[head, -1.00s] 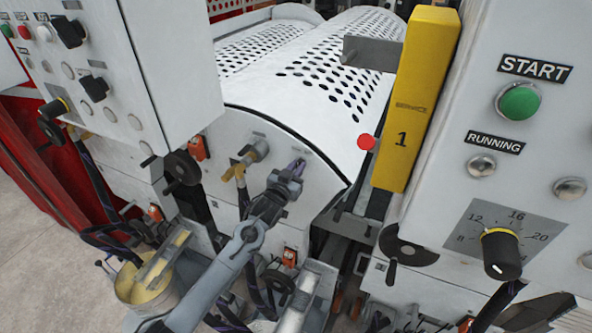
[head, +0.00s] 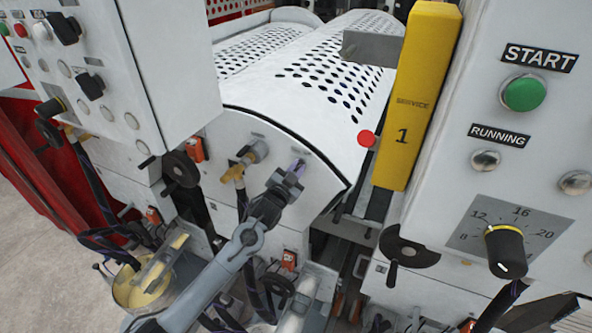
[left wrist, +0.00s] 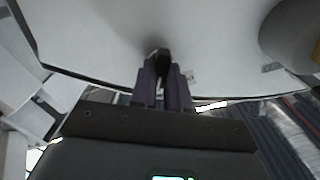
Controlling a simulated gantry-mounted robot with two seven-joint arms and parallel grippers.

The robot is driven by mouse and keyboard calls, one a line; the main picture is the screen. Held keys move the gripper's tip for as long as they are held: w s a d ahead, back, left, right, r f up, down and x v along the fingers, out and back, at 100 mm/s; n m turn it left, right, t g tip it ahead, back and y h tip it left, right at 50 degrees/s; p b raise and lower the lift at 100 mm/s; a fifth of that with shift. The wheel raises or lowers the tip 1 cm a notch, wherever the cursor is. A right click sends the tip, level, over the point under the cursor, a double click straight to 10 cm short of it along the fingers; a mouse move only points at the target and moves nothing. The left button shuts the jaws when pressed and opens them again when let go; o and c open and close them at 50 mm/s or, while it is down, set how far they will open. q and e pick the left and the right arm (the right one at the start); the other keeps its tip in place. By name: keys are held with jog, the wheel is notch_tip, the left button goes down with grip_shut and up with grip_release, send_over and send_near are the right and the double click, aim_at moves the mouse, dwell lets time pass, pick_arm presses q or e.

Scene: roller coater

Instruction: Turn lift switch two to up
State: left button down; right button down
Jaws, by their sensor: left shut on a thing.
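My left gripper (head: 297,167) is at the white end panel (head: 290,140) below the perforated cover. In the left wrist view its purple fingers (left wrist: 163,80) are shut on a small dark switch knob (left wrist: 163,55) that sticks out from the panel. The fingers hide most of the knob, so its setting and whether it is lift switch two cannot be read. My right gripper is not in view.
A white control box (head: 165,70) with black knobs stands at the left. At the right, a panel (head: 550,130) carries a green START button (head: 523,93) and a dial (head: 505,250). A yellow service bar (head: 420,95) stands beside it. A bucket (head: 145,283) is below left.

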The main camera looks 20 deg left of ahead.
pick_arm(q)
jog(key=c, duration=1.1)
grip_release()
jog(key=shift+s, duration=0.1)
jog(key=shift+s+a+f, duration=0.1)
jog(key=shift+s, duration=0.35)
jog(key=s+b, duration=0.2)
jog(key=s, duration=0.7)
jog(key=shift+s+a, duration=0.35)
